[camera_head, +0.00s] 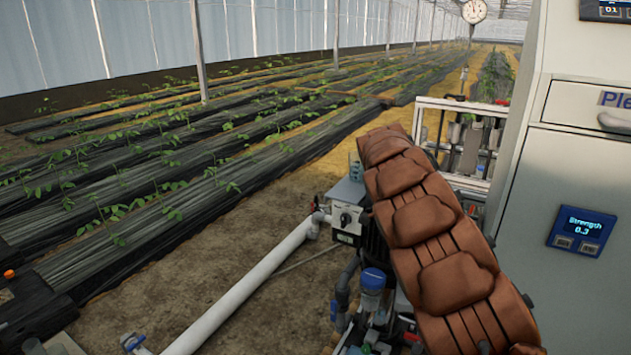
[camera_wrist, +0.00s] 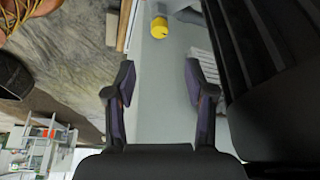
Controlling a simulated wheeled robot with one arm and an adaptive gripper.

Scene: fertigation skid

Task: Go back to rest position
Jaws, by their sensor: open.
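My gripper (camera_wrist: 158,88) shows in the wrist view with its two dark fingers spread apart. It is open, and nothing sits between the fingertips. A pale grey surface lies behind the fingers. A yellow round part (camera_wrist: 159,27) is beyond the fingertips at the top. In the head view my brown-covered arm (camera_head: 425,235) reaches up across the right half, and my gripper cannot be made out there.
A white cabinet (camera_head: 575,180) with a blue strength display (camera_head: 581,232) stands close at the right. A pump unit (camera_head: 347,210) and white pipe (camera_head: 245,290) are left of my arm. A rack (camera_head: 460,135) stands behind. Plant rows (camera_head: 150,165) fill the left.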

